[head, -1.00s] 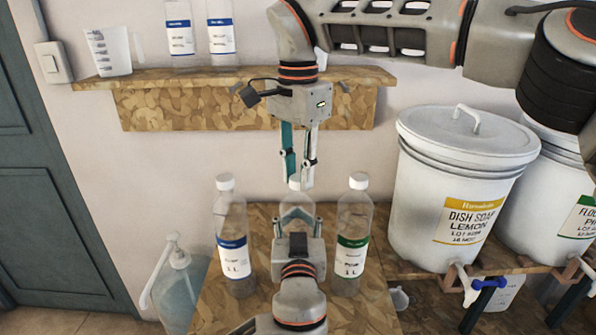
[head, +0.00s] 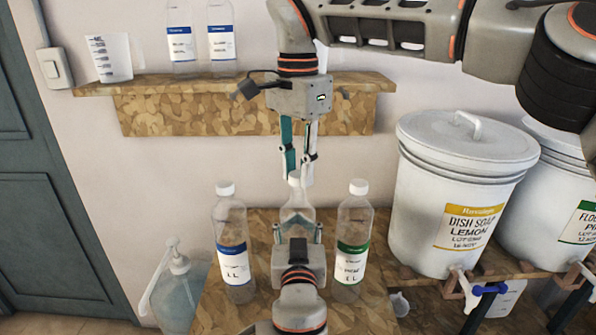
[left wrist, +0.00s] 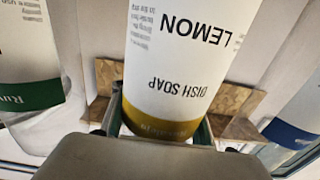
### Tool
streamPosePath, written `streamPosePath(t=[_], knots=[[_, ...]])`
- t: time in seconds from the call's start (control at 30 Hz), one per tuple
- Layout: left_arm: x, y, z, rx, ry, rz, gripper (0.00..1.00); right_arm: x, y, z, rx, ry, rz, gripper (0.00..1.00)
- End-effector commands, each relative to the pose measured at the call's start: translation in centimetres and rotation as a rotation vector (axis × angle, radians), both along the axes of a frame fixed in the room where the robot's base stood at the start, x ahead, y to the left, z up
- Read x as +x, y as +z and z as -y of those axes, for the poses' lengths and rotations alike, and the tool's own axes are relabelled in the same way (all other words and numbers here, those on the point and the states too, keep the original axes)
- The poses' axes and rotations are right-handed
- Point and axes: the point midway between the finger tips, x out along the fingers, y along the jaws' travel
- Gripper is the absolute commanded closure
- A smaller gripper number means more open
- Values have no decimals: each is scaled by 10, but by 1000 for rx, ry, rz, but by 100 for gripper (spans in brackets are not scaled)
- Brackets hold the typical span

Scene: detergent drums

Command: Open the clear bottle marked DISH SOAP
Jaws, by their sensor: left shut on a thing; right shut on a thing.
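The clear bottle (head: 296,207) with a white cap (head: 294,180) stands upright between two other bottles in the head view. In the left wrist view its label (left wrist: 180,75) reads DISH SOAP LEMON, upside down, with a yellow band. My left gripper (head: 298,231), coming from below in the head view, is shut on the bottle's body. My right gripper (head: 298,178), pointing down from above, is shut at the white cap, which appears to sit on the bottle's neck. The bottle's lower part is hidden behind my left gripper in the head view.
A blue-labelled bottle (head: 232,240) stands left and a green-labelled bottle (head: 352,240) right, both close. White drums (head: 440,210) stand at right. A pump bottle (head: 178,290) is at lower left. A shelf (head: 160,86) behind holds bottles and a measuring jug (head: 110,58).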

Motion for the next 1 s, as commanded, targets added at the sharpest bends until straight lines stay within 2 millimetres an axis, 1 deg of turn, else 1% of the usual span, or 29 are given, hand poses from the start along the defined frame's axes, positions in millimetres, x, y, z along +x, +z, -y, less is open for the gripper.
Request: streamPosePath(t=[0.33, 0.43, 0.6, 0.7, 0.97, 1.0], knots=[[0, 0, 0, 0, 0, 0, 100, 0, 2, 0, 0, 0, 1, 100], [0, 0, 0, 0, 0, 0, 100, 1, 10, 0, 1, -1, 4, 100], [0, 0, 0, 0, 0, 0, 100, 1, 31, 0, 1, -1, 4, 100], [0, 0, 0, 0, 0, 0, 100, 0, 39, 0, 0, 0, 1, 100], [0, 0, 0, 0, 0, 0, 100, 0, 41, 0, 1, 0, 1, 100], [0, 0, 0, 0, 0, 0, 66, 0, 41, 0, 1, 0, 1, 100]])
